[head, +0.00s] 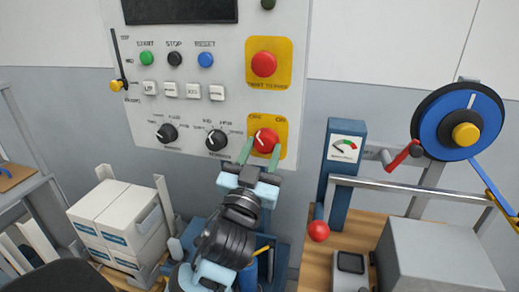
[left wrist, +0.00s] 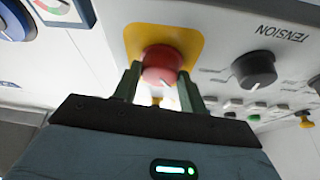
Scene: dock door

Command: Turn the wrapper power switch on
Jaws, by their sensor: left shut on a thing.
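The wrapper power switch (head: 266,138) is a red rotary knob on a yellow plate, low on the white control panel (head: 296,60). Its pale mark seems to point up and left, towards the left of two small labels on the plate. My left gripper (head: 263,149) has its two green fingers on either side of the knob and is shut on it. In the left wrist view the red knob (left wrist: 161,64) sits between the fingertips (left wrist: 160,78); its pale mark shows low on its face. My right gripper is not in view.
A red emergency button (head: 263,64) on yellow is above the switch. Black dials (head: 216,140) are to its left. At right are a gauge post (head: 343,150), a blue wheel (head: 457,120) and a red-ball lever (head: 318,231). Boxes (head: 120,220) are stacked at lower left.

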